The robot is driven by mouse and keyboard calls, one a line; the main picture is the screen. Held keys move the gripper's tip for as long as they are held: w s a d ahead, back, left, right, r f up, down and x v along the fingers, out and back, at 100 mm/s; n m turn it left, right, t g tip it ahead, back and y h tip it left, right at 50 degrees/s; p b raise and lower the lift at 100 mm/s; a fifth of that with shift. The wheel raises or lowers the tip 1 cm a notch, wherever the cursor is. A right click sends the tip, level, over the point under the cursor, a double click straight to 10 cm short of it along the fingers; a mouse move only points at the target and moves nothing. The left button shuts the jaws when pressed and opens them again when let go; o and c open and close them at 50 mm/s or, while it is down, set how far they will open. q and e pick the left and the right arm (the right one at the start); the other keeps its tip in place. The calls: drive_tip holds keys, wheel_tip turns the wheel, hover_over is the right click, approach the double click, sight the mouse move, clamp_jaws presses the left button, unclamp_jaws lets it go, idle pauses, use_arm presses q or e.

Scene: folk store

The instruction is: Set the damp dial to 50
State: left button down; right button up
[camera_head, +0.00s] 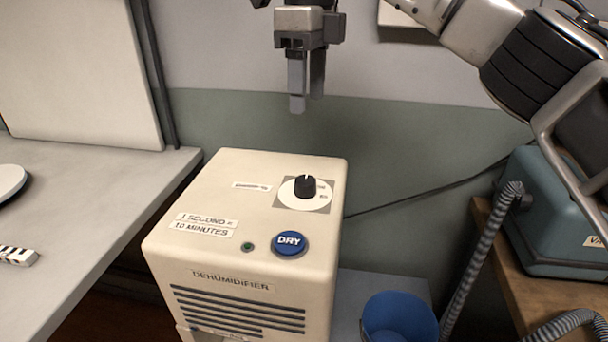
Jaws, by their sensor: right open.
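The damp dial (305,186) is a black knob on a white round scale, set on a grey plate on top of the cream dehumidifier (218,262). Its white pointer mark seems to face the back; the scale's print is too small to read surely. My right gripper (307,98) hangs above and behind the dial, fingers pointing down, open and empty, apart from the dial. My left gripper is not in view.
A blue DRY button (290,243) and a small green light (247,246) sit in front of the dial. A grey table (90,235) stands left, a blue bucket (400,318) and a teal machine (555,215) with a ribbed hose (482,248) stand right. Above the dehumidifier is free room.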

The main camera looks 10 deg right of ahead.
sight(305, 179)
drive_tip(key=f, duration=0.9)
drive_tip(key=f+b, duration=0.1)
drive_tip(key=f, duration=0.4)
drive_tip(key=shift+s+a+f, duration=0.15)
drive_tip(key=shift+s+a, duration=0.1)
drive_tip(key=shift+s, duration=0.05)
drive_tip(key=c, duration=1)
